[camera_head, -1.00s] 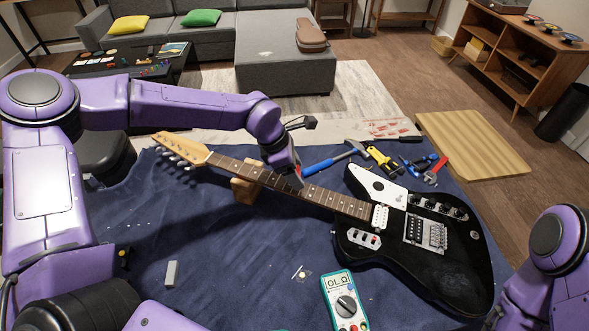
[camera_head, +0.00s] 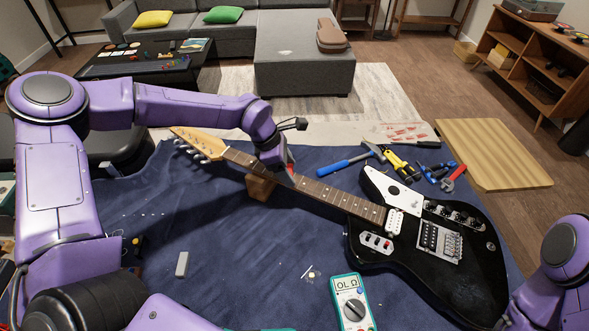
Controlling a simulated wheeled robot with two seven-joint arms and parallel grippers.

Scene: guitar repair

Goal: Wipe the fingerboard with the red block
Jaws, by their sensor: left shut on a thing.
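The black electric guitar (camera_head: 455,268) lies on a blue cloth with its neck pointing to the upper left. Its fingerboard (camera_head: 335,195) is brown with pale dots. My left gripper (camera_head: 287,170) is over the middle part of the fingerboard, pointing down and shut. A small bit of the red block (camera_head: 291,168) shows at its tips, at or just above the strings. The gripper hides most of the block, and I cannot tell if it touches. My right arm shows at the lower right edge, but its gripper is out of view.
A wooden neck rest (camera_head: 260,188) supports the neck. A blue-handled hammer (camera_head: 346,164), pliers and other tools lie behind the guitar. A multimeter (camera_head: 351,302) and a grey bar (camera_head: 182,264) lie in front. The cloth (camera_head: 235,235) left of the multimeter is mostly clear.

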